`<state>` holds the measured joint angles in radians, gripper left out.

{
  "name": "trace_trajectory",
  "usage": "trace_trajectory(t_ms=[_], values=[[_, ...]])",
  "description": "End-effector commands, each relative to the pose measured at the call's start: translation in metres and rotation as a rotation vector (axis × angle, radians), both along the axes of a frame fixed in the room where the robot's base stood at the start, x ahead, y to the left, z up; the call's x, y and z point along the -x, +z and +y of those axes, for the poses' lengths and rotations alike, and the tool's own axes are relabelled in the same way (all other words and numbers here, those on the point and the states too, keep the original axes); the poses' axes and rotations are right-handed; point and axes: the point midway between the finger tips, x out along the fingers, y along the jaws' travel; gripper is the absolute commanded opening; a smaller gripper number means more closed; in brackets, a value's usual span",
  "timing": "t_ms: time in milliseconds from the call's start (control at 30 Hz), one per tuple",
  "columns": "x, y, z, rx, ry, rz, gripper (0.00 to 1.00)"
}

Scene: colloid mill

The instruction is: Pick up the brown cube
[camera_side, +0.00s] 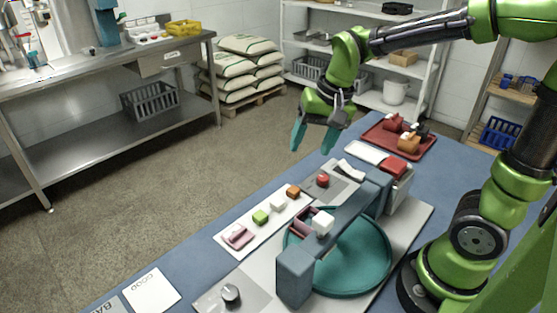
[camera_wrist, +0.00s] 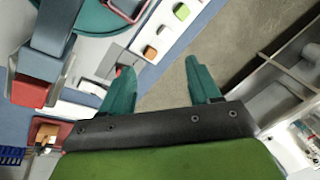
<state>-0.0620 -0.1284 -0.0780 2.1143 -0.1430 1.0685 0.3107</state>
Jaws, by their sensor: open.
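The brown cube (camera_side: 293,192) sits at the far end of a white strip tray (camera_side: 228,250), in line with a white cube (camera_side: 277,205), a green cube (camera_side: 261,217) and a pink piece (camera_side: 238,236). In the wrist view the brown cube (camera_wrist: 150,52) shows just beyond my fingertips, apart from them. My gripper (camera_side: 313,147) hangs in the air above and beyond the tray's far end, with its two teal fingers apart and nothing between them. The wrist view also shows my gripper (camera_wrist: 160,70) empty.
A blue-grey bridge (camera_side: 345,218) with a white block (camera_side: 322,222) on it spans a teal round dish (camera_side: 355,262). A red knob (camera_side: 322,180) stands on a grey plate near the brown cube. A red tray (camera_side: 376,142) with several items lies at the table's far end.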

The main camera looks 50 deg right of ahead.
Motion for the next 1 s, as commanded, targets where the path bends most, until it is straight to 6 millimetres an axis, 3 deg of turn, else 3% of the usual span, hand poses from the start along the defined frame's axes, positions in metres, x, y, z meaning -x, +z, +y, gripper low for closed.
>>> trace_trajectory(t_ms=[33, 200, 333, 467, 600, 1000], values=[[-0.016, -0.009, -0.004, 0.000, -0.074, 0.060, 0.62], [-0.057, -0.032, -0.017, 0.017, -0.385, 0.214, 0.62], [-0.077, -0.036, -0.026, 0.032, -0.625, 0.268, 0.62], [-0.080, -0.025, -0.029, 0.020, -0.773, 0.274, 0.62], [-0.078, -0.033, -0.029, 0.014, -0.831, 0.288, 0.62], [-0.077, -0.115, -0.028, 0.013, -0.830, 0.290, 0.62]])
